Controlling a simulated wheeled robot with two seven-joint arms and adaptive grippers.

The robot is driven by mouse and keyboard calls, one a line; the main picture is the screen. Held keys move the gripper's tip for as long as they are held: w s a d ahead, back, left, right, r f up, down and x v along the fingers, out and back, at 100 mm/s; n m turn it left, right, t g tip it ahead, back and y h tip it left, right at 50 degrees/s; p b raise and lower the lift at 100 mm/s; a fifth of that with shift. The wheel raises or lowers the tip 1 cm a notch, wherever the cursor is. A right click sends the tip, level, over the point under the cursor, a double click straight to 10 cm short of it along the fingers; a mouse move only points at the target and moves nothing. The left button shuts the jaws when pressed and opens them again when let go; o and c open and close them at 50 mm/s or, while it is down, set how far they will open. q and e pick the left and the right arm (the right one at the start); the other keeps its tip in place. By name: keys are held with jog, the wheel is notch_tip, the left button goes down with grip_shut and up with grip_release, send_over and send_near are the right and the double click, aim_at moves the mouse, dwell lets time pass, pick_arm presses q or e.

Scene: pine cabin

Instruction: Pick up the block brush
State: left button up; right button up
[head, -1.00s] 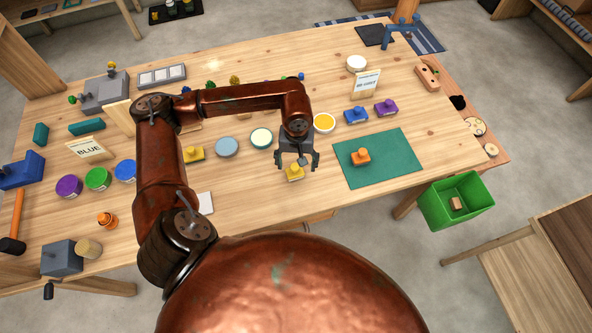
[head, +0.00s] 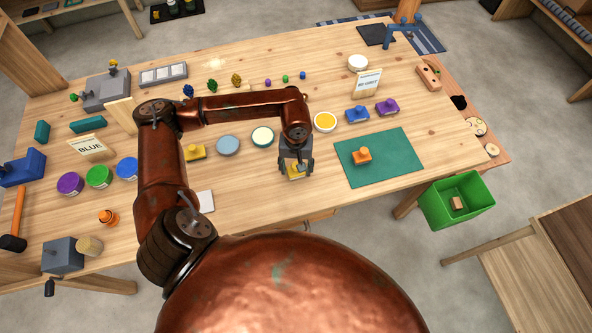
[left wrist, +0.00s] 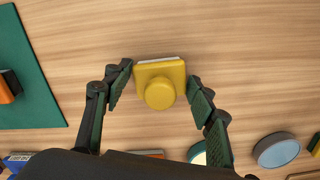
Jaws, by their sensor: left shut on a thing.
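The block brush, a yellow block with a round knob and a pale strip along one edge, sits on the wooden table under my left gripper. It shows in the left wrist view (left wrist: 159,88) and partly in the head view (head: 295,176), where the gripper hides much of it. My left gripper (head: 296,171) points down over it. Its fingers (left wrist: 160,84) stand on both sides of the block and are shut on it. I cannot see any clear lift off the table. My right gripper is not in view.
A green mat (head: 400,150) with an orange knobbed block (head: 362,156) lies to the right. Another yellow block (head: 195,152), a grey-blue disc (head: 228,145) and a pale-topped disc (head: 263,137) stand to the left. A green bin (head: 437,205) is beyond the table's edge.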

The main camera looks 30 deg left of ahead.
pick_arm(q)
jog(key=shift+c, duration=0.7)
jog(key=shift+r, duration=0.55)
notch_tip(320, 180, up, 2)
jog(key=shift+w+r, duration=0.1)
jog(key=s+d+r, duration=0.7)
jog(key=d+r, duration=0.2)
jog(key=d, duration=0.3)
jog(key=shift+s+r+p, duration=0.3)
jog(key=shift+r, duration=0.1)
